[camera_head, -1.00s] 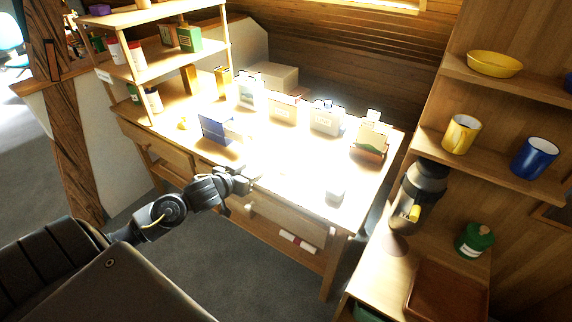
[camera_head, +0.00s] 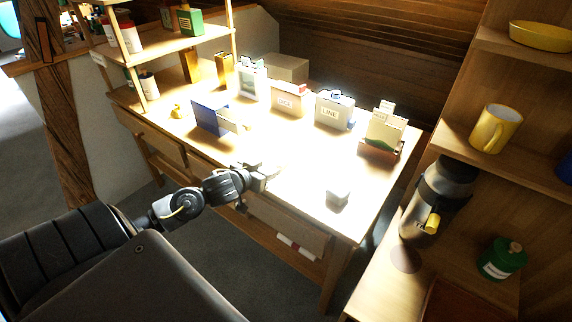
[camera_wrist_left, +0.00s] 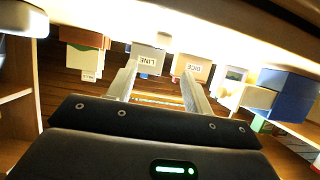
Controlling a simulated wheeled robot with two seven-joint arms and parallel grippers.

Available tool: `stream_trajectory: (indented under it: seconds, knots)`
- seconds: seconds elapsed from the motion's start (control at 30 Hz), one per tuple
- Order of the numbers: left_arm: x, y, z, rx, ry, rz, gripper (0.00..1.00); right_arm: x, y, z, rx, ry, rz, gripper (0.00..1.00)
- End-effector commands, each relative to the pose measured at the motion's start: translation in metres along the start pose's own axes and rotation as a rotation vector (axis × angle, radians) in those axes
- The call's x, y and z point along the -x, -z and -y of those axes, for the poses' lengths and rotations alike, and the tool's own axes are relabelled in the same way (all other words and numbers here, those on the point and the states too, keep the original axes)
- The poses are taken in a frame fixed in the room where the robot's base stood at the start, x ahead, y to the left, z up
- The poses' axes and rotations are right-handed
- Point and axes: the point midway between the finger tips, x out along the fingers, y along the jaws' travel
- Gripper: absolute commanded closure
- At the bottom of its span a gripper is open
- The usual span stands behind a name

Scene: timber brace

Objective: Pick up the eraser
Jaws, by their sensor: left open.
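I cannot make out an eraser for certain. A small pale grey block (camera_head: 338,193) lies alone near the front right of the bright worktable (camera_head: 290,185) and may be it. My left gripper (camera_head: 264,171) is over the table's front edge, to the left of that block and apart from it. In the left wrist view my left gripper (camera_wrist_left: 160,90) shows two spread pale fingers with nothing between them. That view is upside down, with the boxes lettered LINE (camera_wrist_left: 148,61) and DICE (camera_wrist_left: 193,67) beyond the fingers. My right gripper is not seen.
A blue box (camera_head: 208,117), the DICE box (camera_head: 288,99), the LINE box (camera_head: 333,110) and a card holder (camera_head: 383,132) stand towards the table's back. A rack (camera_head: 175,45) rises at the left. A black canister (camera_head: 440,195) stands at right. The table's middle is clear.

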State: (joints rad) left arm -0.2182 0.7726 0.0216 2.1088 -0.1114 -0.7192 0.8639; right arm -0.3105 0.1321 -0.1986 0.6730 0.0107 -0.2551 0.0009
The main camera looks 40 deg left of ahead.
Motion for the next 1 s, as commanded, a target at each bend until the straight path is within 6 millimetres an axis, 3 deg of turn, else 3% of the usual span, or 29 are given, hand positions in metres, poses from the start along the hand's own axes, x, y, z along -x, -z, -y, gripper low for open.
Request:
stream_trajectory:
  seconds: [0.23, 0.53, 0.8, 1.0]
  knots:
    - [-0.037, 0.0, 0.002, 0.001, 0.003, -0.001, 0.49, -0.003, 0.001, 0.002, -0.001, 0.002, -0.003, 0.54]
    - [-0.051, 0.0, -0.001, 0.0, -0.001, 0.0, 0.49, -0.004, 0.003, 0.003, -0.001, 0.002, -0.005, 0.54]
    - [-0.089, -0.001, -0.002, 0.0, -0.001, -0.001, 0.49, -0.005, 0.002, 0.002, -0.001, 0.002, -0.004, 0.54]
    - [-0.101, -0.002, -0.002, -0.001, -0.002, 0.0, 0.49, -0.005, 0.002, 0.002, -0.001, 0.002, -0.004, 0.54]
